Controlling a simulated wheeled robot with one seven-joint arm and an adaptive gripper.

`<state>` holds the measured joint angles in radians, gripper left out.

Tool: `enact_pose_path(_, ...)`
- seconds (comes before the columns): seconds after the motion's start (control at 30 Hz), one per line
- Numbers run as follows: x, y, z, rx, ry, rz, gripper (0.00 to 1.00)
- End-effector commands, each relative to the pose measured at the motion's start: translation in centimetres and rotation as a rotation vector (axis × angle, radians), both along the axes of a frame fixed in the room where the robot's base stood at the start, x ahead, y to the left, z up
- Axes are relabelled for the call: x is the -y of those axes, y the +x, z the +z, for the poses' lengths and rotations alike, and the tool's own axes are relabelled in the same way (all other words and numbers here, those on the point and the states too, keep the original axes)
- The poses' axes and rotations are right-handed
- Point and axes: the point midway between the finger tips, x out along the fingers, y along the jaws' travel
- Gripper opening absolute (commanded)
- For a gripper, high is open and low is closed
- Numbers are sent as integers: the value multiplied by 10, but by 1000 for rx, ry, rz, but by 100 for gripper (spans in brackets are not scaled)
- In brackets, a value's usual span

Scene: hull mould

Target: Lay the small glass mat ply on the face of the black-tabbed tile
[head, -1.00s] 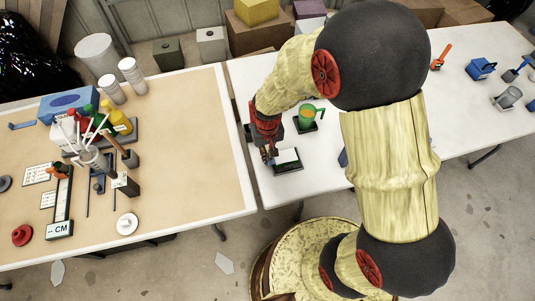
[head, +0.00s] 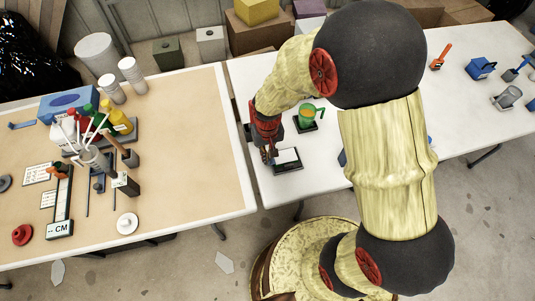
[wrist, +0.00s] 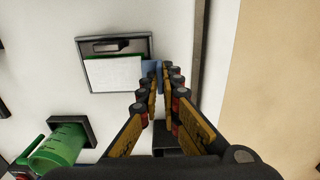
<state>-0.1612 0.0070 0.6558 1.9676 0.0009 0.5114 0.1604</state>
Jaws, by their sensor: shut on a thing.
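A white rectangular sheet (wrist: 113,76), which looks like the small glass mat ply, lies over a dark-framed tray (wrist: 84,46). A thin green edge shows along its far side. A blue tab (wrist: 150,67) stands at the sheet's right edge. My gripper (wrist: 162,73) is at this tab with its fingers close together, shut on it as far as I can tell. In the head view my gripper (head: 268,157) is at the left end of the sheet (head: 286,155) and the tray (head: 289,168). I cannot make out a black-tabbed tile.
A green jug (head: 308,116) on a dark base stands just behind the tray, on the white table (head: 250,80). The tan-topped table (head: 190,150) with bottles, brushes and tools is to the left, across a narrow gap. My arm hides part of the white table.

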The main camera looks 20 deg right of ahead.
Motion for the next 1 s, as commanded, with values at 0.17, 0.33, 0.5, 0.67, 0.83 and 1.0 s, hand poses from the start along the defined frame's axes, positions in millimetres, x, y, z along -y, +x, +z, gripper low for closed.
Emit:
enact_pose_path(0.17, 0, 0, -2, 0, 0, 0, 0)
enact_pose_path(0.33, 0, 0, -4, 0, 0, 0, 0)
enact_pose_path(0.5, 0, 0, -6, 0, 0, 0, 0)
enact_pose_path(0.67, 0, 0, -7, 0, 0, 0, 0)
enact_pose_path(0.83, 0, 0, -7, 0, 0, 0, 0)
enact_pose_path(1.0, 0, 0, -7, 0, 0, 0, 10)
